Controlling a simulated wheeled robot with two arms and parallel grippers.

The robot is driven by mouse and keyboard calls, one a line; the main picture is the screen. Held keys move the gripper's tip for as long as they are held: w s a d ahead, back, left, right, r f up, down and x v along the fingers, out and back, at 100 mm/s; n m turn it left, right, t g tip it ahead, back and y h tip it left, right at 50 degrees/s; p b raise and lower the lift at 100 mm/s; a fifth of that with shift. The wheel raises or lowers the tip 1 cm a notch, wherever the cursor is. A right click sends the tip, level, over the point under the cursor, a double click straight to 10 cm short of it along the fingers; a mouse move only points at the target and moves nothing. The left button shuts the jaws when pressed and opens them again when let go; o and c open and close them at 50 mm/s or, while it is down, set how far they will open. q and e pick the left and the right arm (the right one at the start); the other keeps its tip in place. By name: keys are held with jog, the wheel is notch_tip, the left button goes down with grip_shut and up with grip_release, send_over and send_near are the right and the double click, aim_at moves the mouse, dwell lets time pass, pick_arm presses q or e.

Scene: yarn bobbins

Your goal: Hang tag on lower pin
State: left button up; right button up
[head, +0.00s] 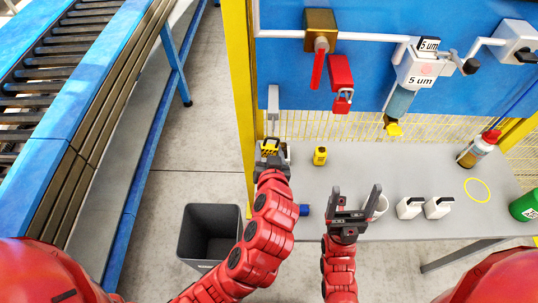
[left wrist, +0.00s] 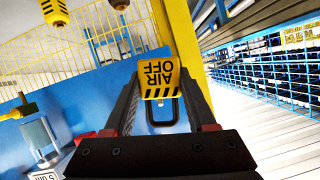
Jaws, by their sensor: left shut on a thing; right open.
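My left gripper (head: 271,147) is shut on the yellow and black tag (left wrist: 158,78), which reads AIR OFF upside down in the left wrist view. The tag's dark loop lies between the fingers there. In the head view the tag (head: 269,150) is small, held near the yellow post at the table's left end. A grey plate (head: 273,100) is on the blue panel's lower left edge, just above this gripper. I cannot pick out the lower pin. My right gripper (head: 354,198) is open and empty over the table's front edge.
A valve with a red handle (head: 318,68), a red lockout (head: 341,82) and a filter (head: 400,98) are on the blue panel (head: 290,70). A yellow and black object (head: 320,156), white pieces (head: 410,207) and a bottle (head: 478,149) stand on the table. A bin (head: 209,232) is below.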

pick_arm(q)
jog(key=shift+w+p, duration=0.35)
jog(key=shift+w, duration=0.15)
jog(key=shift+w+p, duration=0.7)
jog(key=shift+w, duration=0.5)
jog(key=shift+x, duration=2.4)
jog(key=shift+w+d+r, duration=0.1)
jog(key=shift+d+r, duration=0.15)
jog(key=o, duration=1.4)
